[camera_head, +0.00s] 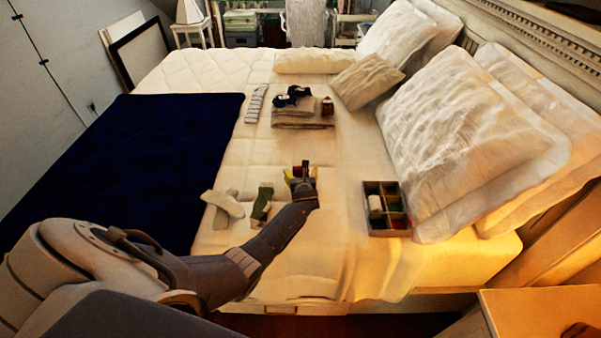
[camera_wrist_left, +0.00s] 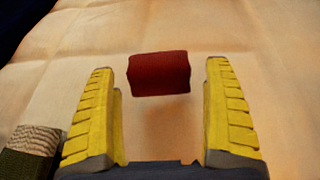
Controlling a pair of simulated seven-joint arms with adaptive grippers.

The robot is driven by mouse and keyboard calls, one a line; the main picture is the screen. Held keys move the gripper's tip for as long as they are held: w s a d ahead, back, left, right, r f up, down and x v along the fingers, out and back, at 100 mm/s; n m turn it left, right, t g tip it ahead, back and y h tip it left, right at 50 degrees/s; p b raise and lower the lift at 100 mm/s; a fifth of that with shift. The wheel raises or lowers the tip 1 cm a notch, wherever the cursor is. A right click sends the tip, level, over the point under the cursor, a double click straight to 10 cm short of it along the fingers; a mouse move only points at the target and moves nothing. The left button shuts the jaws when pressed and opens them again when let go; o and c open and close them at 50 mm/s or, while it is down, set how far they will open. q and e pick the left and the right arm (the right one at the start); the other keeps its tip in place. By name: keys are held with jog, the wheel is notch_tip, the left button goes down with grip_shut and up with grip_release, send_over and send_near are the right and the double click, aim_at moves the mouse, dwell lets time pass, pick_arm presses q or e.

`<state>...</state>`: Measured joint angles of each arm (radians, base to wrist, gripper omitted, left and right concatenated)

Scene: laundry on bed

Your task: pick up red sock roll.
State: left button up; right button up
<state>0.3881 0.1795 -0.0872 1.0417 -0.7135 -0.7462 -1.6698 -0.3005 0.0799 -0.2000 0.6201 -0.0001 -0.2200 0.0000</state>
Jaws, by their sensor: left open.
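The red sock roll (camera_wrist_left: 159,74) lies on the pale bed cover in the left wrist view, a short dark red cylinder lying crosswise. It sits between and just beyond the yellow fingertips of my left gripper (camera_wrist_left: 162,75), with a gap on each side. My left gripper is open and empty. In the head view my left gripper (camera_head: 300,176) is over the middle of the bed, and a small red patch beside its fingers may be the roll, mostly hidden by the gripper. My right gripper is not in view.
A green sock (camera_head: 262,203) and a pale sock (camera_head: 224,203) lie left of my gripper. A divided box (camera_head: 367,215) with coloured rolls stands to the right. Folded clothes (camera_head: 299,118) lie farther back. Pillows (camera_head: 455,125) line the right side. Bare cover lies between gripper and box.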

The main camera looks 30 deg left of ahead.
pick_arm(q)
jog(key=shift+w+a+f, duration=0.1)
jog(key=shift+c, duration=0.5)
jog(key=c, duration=0.9)
jog(key=shift+c, duration=0.2)
